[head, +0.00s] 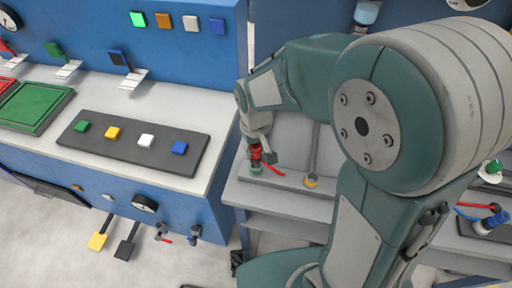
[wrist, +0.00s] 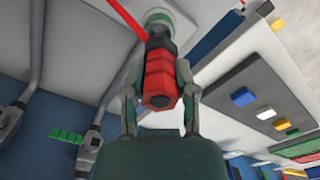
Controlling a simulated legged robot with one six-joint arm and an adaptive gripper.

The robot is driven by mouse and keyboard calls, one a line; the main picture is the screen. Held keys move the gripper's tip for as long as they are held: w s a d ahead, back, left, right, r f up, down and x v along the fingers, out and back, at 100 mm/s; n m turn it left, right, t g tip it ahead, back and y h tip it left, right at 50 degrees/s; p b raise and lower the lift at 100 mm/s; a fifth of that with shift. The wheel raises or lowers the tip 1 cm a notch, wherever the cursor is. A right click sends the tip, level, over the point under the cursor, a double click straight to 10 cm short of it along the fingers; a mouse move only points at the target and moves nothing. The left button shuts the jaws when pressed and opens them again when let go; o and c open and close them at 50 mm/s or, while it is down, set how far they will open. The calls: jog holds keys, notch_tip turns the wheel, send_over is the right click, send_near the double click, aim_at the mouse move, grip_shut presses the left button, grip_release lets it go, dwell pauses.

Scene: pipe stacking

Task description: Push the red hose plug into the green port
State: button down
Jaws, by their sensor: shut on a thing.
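The red hose plug (head: 256,153) is upright in my gripper (head: 257,142) in the head view. In the wrist view the red plug (wrist: 159,80) sits between the two fingers of my gripper (wrist: 158,92), which are closed on its sides. The green port (head: 256,169) is directly below the plug on the grey ledge; its green ring also shows in the wrist view (wrist: 160,17). A dark collar of the plug is at the ring. I cannot tell how deep it sits. A red hose (wrist: 128,20) runs off from the plug's port end.
A yellow-ringed port (head: 311,181) with a grey pipe is to the right on the same ledge. To the left, a dark panel (head: 98,152) carries coloured buttons on a white counter. A blue plug (head: 495,219) is at far right.

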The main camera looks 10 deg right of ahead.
aim_at(256, 156)
jog(key=shift+f, duration=1.55)
dwell(0.9)
jog(key=shift+c, duration=1.7)
grip_release()
jog(key=shift+r, duration=0.1)
notch_tip(256, 156, up, 12)
jog(key=shift+f, duration=0.1)
jog(key=s+d+r+m+t, duration=0.3)
jog(key=s+d+r+t, duration=0.2)
jog(key=s+d+r, duration=0.3)
jog(key=s+d, duration=0.3)
jog(key=s, duration=0.1)
jog(key=shift+s+m+t, duration=0.3)
